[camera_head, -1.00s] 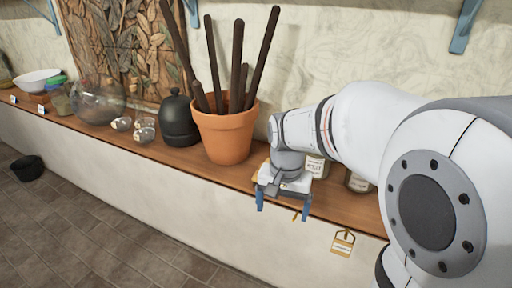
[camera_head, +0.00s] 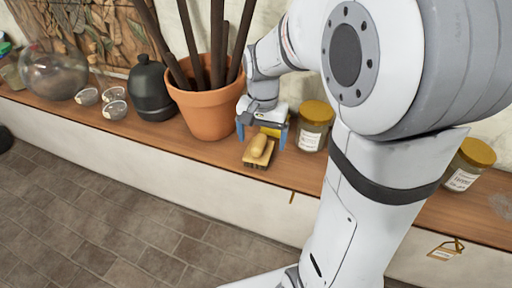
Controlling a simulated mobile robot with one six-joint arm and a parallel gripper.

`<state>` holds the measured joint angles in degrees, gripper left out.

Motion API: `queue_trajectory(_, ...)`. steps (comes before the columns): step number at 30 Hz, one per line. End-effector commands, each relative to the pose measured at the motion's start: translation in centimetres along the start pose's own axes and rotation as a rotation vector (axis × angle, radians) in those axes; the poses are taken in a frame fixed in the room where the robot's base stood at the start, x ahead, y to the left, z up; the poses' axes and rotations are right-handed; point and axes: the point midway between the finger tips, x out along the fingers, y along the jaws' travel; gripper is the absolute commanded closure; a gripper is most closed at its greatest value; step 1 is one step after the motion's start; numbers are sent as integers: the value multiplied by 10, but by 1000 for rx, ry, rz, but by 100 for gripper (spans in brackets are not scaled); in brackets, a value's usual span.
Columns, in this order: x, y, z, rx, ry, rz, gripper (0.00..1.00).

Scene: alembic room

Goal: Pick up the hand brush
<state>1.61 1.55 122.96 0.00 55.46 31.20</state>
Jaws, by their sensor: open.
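The hand brush (camera_head: 259,150) lies on the wooden shelf, just right of the terracotta pot. It has a pale yellow wooden handle on top and dark bristles below. My gripper (camera_head: 262,138) is open, its two blue fingers pointing down. In the picture the fingers stand on either side of the brush's far end. I cannot tell whether they touch it or how high they are above the shelf.
The terracotta pot (camera_head: 209,108) with dark sticks stands close left of my gripper. A jar with a yellow lid (camera_head: 314,125) stands close right, and another jar (camera_head: 466,166) is farther right. A black bottle (camera_head: 150,89) and small glass jars (camera_head: 114,105) are to the left.

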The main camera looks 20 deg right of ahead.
Motion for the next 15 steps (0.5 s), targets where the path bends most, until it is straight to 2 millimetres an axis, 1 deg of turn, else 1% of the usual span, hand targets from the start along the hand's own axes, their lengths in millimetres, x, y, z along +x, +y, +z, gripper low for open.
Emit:
queue_trajectory(6, 28, -8, -4, -7, -5, 3, 13)
queue_trajectory(9, 42, -8, -3, -8, -4, 2, 13)
queue_trajectory(12, 48, -9, -3, -9, -2, 1, 13)
queue_trajectory(15, 50, -9, -3, -10, 0, 0, 13)
